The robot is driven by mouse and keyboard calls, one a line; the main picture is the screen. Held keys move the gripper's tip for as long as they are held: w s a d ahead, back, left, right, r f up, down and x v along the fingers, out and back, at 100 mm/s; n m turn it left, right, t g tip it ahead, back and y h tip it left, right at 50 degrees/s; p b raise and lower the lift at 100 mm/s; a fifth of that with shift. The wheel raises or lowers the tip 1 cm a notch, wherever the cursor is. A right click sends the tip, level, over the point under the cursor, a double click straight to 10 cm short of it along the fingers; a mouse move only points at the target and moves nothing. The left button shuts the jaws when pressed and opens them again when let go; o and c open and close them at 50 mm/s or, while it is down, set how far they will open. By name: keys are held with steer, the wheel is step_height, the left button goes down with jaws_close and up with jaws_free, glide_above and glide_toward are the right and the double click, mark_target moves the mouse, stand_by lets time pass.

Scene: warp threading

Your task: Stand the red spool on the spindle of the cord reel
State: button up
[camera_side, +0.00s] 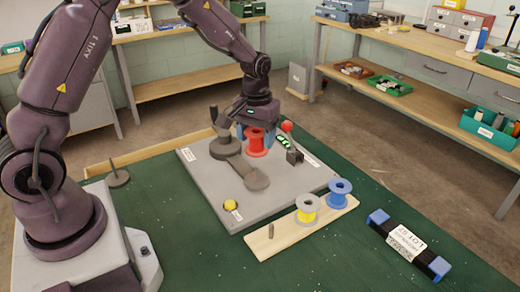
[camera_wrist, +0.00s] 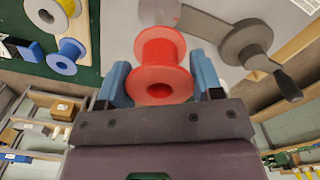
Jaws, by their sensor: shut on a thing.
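My gripper (camera_side: 257,132) has its blue fingers on both sides of the red spool (camera_side: 256,143) and is shut on it. The wrist view shows the spool (camera_wrist: 160,62) between the fingertips (camera_wrist: 162,82). In the side view the spool looks upright, over the grey board; I cannot tell whether it touches the board. A grey crank-like piece (camera_side: 236,160), possibly the cord reel, lies beside it, with an upright handle (camera_side: 213,113); it also shows in the wrist view (camera_wrist: 247,42). I cannot make out a spindle on it.
The grey board (camera_side: 200,180) bears a yellow ball (camera_side: 230,204), a red ball (camera_side: 287,127) and a dark block (camera_side: 295,157). A wooden rack (camera_side: 285,238) holds a yellow spool (camera_side: 307,208), a blue spool (camera_side: 340,189) and a bare peg (camera_side: 271,230). A black-blue bar (camera_side: 408,245) lies right.

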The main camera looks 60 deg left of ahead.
steer(key=shift+f, duration=4)
steer(key=shift+f, duration=0.7)
steer(key=o, duration=0.9)
